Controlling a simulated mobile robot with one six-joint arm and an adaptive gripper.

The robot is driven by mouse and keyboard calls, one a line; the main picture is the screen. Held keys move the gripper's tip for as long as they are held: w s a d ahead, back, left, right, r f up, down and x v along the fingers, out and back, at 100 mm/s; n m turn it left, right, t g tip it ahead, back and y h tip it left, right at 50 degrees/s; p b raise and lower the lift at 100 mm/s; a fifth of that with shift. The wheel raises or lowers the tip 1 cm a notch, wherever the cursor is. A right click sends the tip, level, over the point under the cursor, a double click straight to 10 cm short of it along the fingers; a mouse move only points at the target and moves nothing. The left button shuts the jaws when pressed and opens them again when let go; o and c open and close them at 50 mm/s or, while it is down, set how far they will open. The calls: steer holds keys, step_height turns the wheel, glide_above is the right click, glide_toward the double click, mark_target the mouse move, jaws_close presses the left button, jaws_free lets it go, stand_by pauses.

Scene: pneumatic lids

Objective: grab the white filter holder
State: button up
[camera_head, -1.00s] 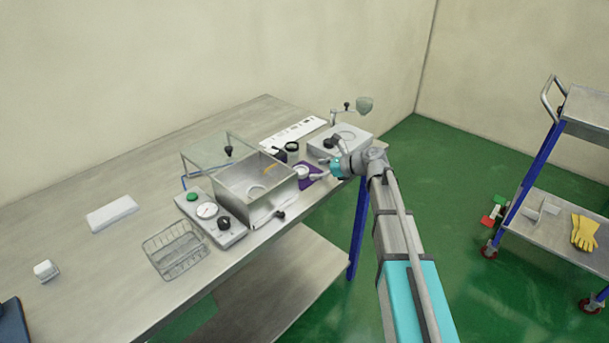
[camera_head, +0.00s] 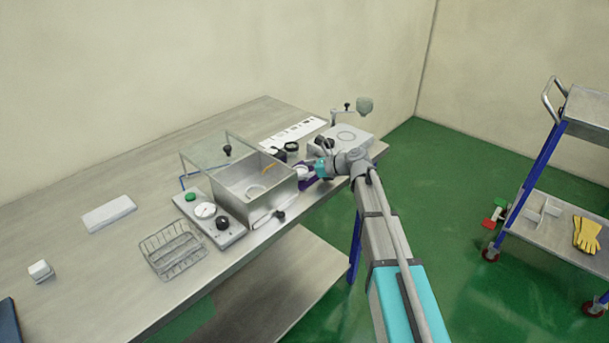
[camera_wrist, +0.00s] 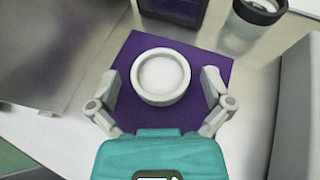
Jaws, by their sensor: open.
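The white filter holder is a round white ring-shaped cup (camera_wrist: 160,77) on a purple mat (camera_wrist: 205,62) in the wrist view. In the head view the holder (camera_head: 301,172) shows small, partly hidden beside my gripper (camera_head: 308,174). In the wrist view my gripper (camera_wrist: 160,97) is open, with one finger on each side of the holder. The fingers look apart from its wall; the left finger is close to it. I cannot tell the exact height of the fingertips over the mat.
The open metal box (camera_head: 268,203) with a raised clear lid (camera_head: 214,150) stands left of the holder. A black-rimmed jar (camera_wrist: 257,12) is behind at the right. A grey block-like unit (camera_wrist: 301,110) stands close on the right. A wire basket (camera_head: 172,250) sits further left.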

stand_by(0.4)
steer(key=c, duration=0.9)
steer(key=shift+o, duration=0.2)
steer(key=shift+r, duration=0.1)
step_height(320, 180, up, 3)
steer(key=p, duration=0.3)
steer(key=shift+f, duration=0.2)
steer(key=s+d+r+p, duration=0.1)
steer(key=s+r+p, duration=0.9)
steer(key=s, duration=0.4)
steer(key=shift+d, duration=0.35)
steer(key=shift+r, duration=0.1)
